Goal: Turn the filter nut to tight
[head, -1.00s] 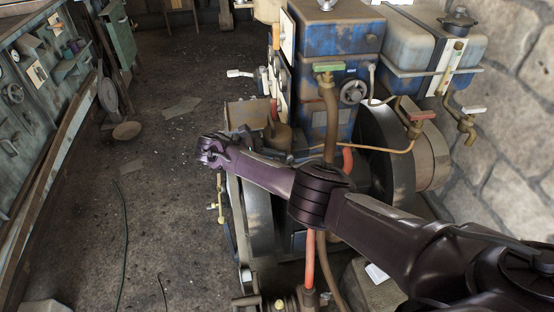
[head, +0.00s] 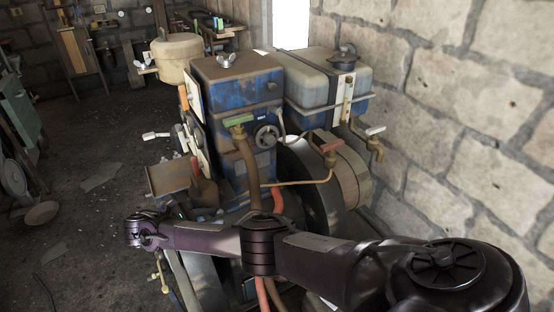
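A small wing nut (head: 163,33) sits on top of a round beige canister (head: 178,57) at the back left of the engine in the head view. A second, silver wing nut (head: 226,61) stands on top of the blue engine box (head: 232,85). No label shows which one is the filter nut, and I cannot tell how tight either is. My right gripper (head: 136,231) is at the lower left, in front of the engine and well apart from both nuts. Its fingers are too small and dark to tell whether they are open. My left gripper is not in view.
A blue and grey tank (head: 322,82) with a dark cap stands right of the engine box, before a stone wall (head: 430,100). Valves with a green handle (head: 238,120) and a red handle (head: 323,141), pipes and a flywheel crowd the front. Floor (head: 90,150) at left is mostly clear.

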